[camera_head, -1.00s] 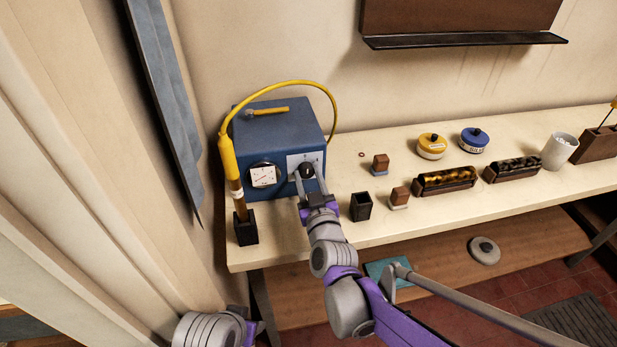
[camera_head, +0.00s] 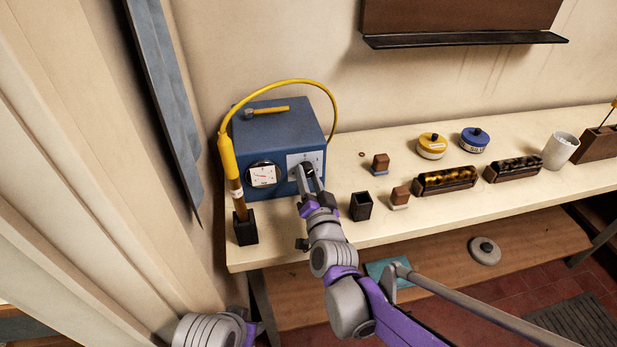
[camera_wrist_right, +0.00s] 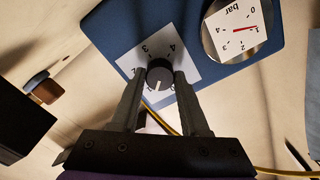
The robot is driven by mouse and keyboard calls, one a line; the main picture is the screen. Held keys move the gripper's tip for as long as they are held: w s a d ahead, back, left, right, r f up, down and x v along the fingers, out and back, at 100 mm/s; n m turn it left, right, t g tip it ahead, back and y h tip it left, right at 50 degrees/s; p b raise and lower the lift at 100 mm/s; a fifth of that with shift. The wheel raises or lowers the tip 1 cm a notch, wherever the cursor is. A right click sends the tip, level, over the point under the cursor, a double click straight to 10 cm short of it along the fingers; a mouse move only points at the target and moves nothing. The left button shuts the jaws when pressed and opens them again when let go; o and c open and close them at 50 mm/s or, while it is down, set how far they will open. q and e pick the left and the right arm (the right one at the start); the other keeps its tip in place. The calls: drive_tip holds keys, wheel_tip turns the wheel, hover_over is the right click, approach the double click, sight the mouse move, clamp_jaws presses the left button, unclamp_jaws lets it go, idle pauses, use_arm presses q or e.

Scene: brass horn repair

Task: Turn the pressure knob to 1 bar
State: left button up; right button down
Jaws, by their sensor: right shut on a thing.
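The blue pressure box (camera_head: 275,128) stands at the left end of the bench. Its front has a white dial plate with numbers (camera_wrist_right: 132,62) and a round gauge marked bar (camera_head: 263,176), which also shows in the right wrist view (camera_wrist_right: 232,30). There, the gauge's red needle points close to the 1. The black knob (camera_wrist_right: 159,76) has a white pointer mark, which points toward the gripper's base in that view. My right gripper (camera_head: 308,170) is shut on the knob, with one finger on each side (camera_wrist_right: 156,92). My left gripper is not visible.
A yellow-handled tool (camera_head: 229,162) stands in a black holder (camera_head: 245,228) left of the box, its yellow cable arching over. A black open cup (camera_head: 361,207) and small brown blocks (camera_head: 400,196) sit to the right.

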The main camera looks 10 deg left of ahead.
drive_tip(key=shift+m, duration=1)
drive_tip(key=shift+c, duration=2.1)
unclamp_jaws()
drive_tip(key=shift+s, duration=0.1)
drive_tip(key=v, duration=1)
drive_tip(key=shift+s+d, duration=0.15)
drive_tip(key=shift+s, duration=0.15)
